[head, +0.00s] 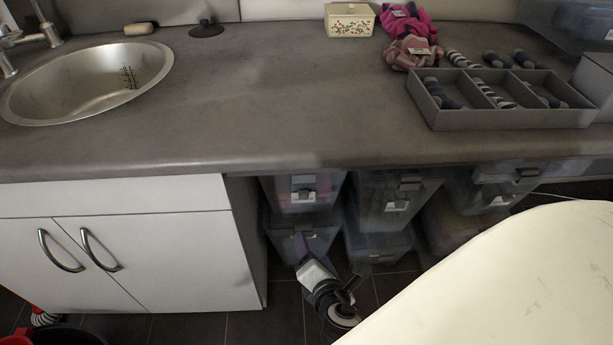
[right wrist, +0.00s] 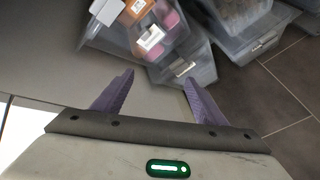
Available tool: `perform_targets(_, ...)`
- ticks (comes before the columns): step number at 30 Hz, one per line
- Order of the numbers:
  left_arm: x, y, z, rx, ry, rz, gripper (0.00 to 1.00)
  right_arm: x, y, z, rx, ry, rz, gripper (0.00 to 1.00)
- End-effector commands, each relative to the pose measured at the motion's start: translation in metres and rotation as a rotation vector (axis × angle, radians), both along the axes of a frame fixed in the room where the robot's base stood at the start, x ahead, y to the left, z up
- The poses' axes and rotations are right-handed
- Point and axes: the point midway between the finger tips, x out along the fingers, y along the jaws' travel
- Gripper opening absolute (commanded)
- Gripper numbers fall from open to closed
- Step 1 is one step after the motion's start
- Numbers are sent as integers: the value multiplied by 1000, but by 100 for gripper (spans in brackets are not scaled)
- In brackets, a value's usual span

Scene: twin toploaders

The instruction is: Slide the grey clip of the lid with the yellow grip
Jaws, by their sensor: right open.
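I see no yellow grip in either view, so I cannot tell which lid is meant. Clear plastic boxes stand stacked under the counter. Dark clips show on the upper boxes in the head view: a left clip (head: 303,180), a middle clip (head: 410,183) and a right clip (head: 527,173). My right gripper (head: 301,243) is low in front of the left stack. In the right wrist view its two purple fingers (right wrist: 158,78) are spread, with nothing between them. A box with pink and orange contents (right wrist: 170,18) lies beyond the fingertips. My left gripper is not in view.
A grey counter (head: 270,100) with a round sink (head: 90,80) overhangs the boxes. A white cabinet (head: 170,255) stands left of them. A divided grey tray (head: 500,119) and a floral box (head: 349,22) are on the counter. Tiled floor (head: 278,320) shows below.

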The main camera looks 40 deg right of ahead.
Motion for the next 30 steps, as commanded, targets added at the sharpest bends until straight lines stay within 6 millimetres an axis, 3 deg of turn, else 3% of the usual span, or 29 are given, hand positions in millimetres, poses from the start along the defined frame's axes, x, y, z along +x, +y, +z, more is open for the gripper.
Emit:
perform_targets(1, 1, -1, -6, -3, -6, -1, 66, 16, -9, 9, -193, -5, 47, 66)
perform_targets(4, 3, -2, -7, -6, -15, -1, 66, 39, -21, 41, -552, 0, 109, 66)
perform_targets(6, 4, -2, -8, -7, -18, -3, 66, 50, -24, 60, -745, 6, 126, 66)
perform_targets(10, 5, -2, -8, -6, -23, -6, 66, 61, -26, 86, -967, 16, 133, 66)
perform_targets(17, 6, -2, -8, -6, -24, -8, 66, 81, -35, 97, -1050, 18, 132, 66)
perform_targets(30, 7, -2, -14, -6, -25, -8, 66, 143, -74, 96, -1045, 18, 132, 66)
